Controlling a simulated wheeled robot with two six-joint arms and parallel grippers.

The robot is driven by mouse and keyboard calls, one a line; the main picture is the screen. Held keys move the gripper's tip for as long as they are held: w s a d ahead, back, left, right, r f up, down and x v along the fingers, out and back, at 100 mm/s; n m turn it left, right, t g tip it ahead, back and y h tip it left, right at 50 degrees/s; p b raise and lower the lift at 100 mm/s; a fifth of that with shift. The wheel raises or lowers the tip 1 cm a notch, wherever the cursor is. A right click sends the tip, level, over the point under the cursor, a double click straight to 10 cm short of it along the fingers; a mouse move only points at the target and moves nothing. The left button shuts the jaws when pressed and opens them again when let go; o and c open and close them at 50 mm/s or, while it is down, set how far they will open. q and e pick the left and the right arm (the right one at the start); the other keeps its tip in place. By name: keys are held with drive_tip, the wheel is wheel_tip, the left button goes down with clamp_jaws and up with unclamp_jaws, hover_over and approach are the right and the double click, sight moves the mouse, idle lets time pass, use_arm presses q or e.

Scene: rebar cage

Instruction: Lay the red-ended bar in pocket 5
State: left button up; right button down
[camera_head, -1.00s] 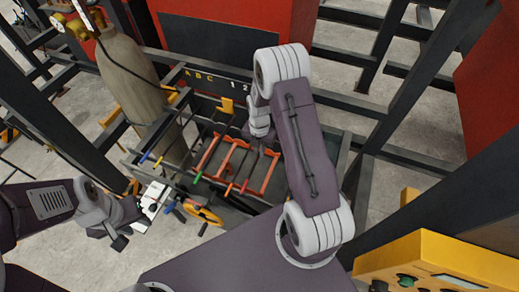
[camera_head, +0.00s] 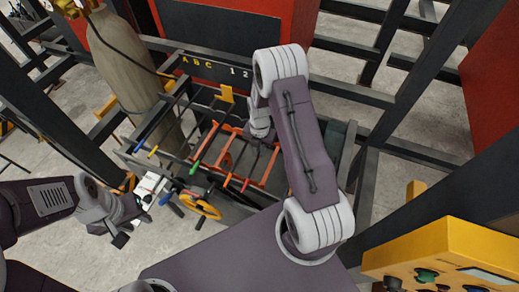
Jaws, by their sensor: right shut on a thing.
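The rack (camera_head: 345,165) stands ahead, with orange-red pocketed rails (camera_head: 203,150) and several dark bars in it. Bar ends with blue (camera_head: 138,147), yellow (camera_head: 153,149) and green (camera_head: 195,168) tips show at its left. My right arm reaches over the rack, and my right gripper (camera_head: 265,140) is low among the rails, shut on a thin dark bar; the jaws are mostly hidden by my wrist. I cannot make out a red end on this bar. My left gripper (camera_head: 134,228) is open and empty, left of the rack. Pocket 5 and its label are hidden behind my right arm.
A gas cylinder (camera_head: 125,70) stands at the rack's left. A white tool (camera_head: 150,188) and an orange-yellow ring (camera_head: 200,206) are by the near left corner. A yellow control box (camera_head: 440,250) is at right.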

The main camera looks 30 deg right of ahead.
drive_tip(key=shift+f, duration=0.25)
drive_tip(key=c, duration=1.4)
unclamp_jaws()
drive_tip(key=shift+r, duration=0.3)
wheel_tip(320, 180, up, 8)
drive_tip(key=b, duration=0.2)
drive_tip(key=shift+r, duration=0.25)
